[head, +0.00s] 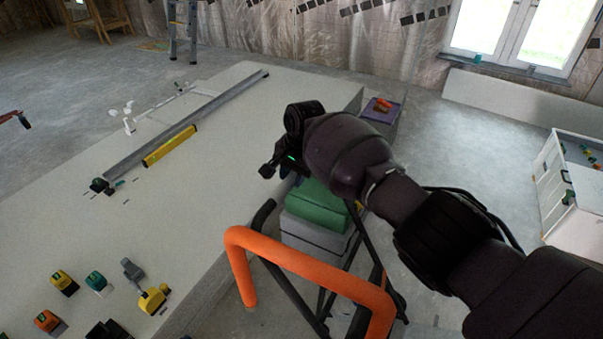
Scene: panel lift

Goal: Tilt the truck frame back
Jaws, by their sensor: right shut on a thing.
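The truck frame has a bent orange handle (310,268) and dark bars (298,295). It stands beside the large pale board stack (225,140). My right arm comes in from the right, over the frame's far side. My right gripper (279,166) is past the orange handle, near the right edge of the board stack. A green case (318,207) sits on a grey case (312,237) behind the frame bars. My left gripper is not in view.
A yellow level (170,146), a long grey bar (188,121) and several small tools lie on the boards. A white cabinet (572,190) stands at the right. A stepladder (184,30) stands at the back. Open concrete floor lies between the boards and the cabinet.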

